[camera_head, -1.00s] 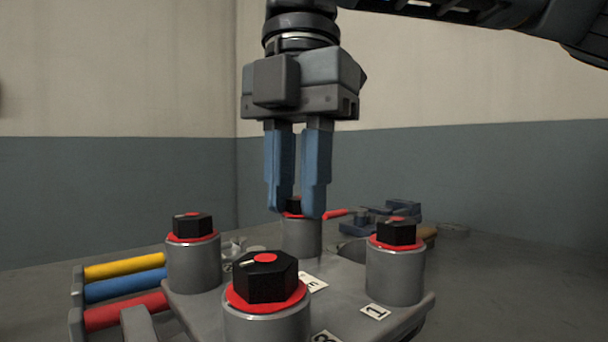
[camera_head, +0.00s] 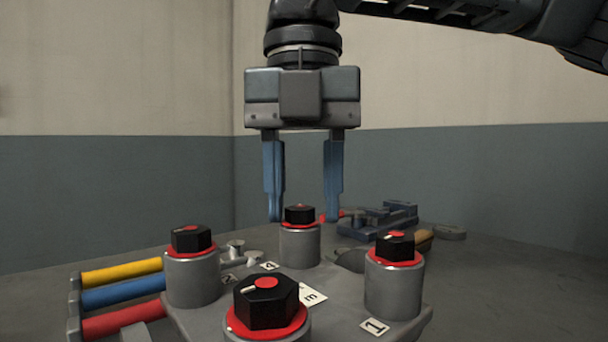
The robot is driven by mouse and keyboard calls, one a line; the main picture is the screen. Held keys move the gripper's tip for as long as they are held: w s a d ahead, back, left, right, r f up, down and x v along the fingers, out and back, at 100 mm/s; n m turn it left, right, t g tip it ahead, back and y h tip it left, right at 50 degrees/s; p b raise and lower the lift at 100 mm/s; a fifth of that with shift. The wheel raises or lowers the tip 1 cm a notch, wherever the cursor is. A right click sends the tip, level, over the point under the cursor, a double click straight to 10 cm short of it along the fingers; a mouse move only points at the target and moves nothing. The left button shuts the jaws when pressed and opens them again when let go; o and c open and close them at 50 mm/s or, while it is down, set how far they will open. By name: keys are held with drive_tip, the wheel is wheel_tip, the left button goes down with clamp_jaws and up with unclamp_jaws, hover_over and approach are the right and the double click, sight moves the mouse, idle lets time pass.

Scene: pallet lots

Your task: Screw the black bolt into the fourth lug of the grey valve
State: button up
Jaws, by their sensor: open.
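The grey valve (camera_head: 345,318) carries several upright cylindrical lugs, each topped with a black hex bolt head over a red ring. The back lug (camera_head: 300,247) has a label (camera_head: 269,266) that seems to read 4 beside it. Its black bolt (camera_head: 300,214) is upright, with its head just above the red ring. My gripper (camera_head: 304,216) points straight down and is open. Its blue fingers appear on either side of this bolt head, with visible gaps. Whether the fingertips are level with the head in depth is hard to tell.
Other bolted lugs stand at left (camera_head: 191,280), front (camera_head: 267,325) and right (camera_head: 394,288). Yellow, blue and red rollers (camera_head: 122,294) lie at left. A blue vise-like tool (camera_head: 385,220) lies behind at right. The floor at far right is clear.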

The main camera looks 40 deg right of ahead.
drive_tip(key=n+p, duration=0.1)
drive_tip(key=n, duration=0.3)
drive_tip(key=shift+r, duration=0.2)
drive_tip(key=n+p, duration=0.1)
drive_tip(key=n, duration=0.4)
drive_tip(key=shift+n, duration=0.3)
drive_tip(key=n+p, duration=0.1)
drive_tip(key=n, duration=0.2)
drive_tip(key=shift+n, duration=0.4)
drive_tip(key=n, duration=0.4)
drive_tip(key=shift+d, duration=0.15)
drive_tip(key=shift+w, duration=0.1)
clamp_jaws()
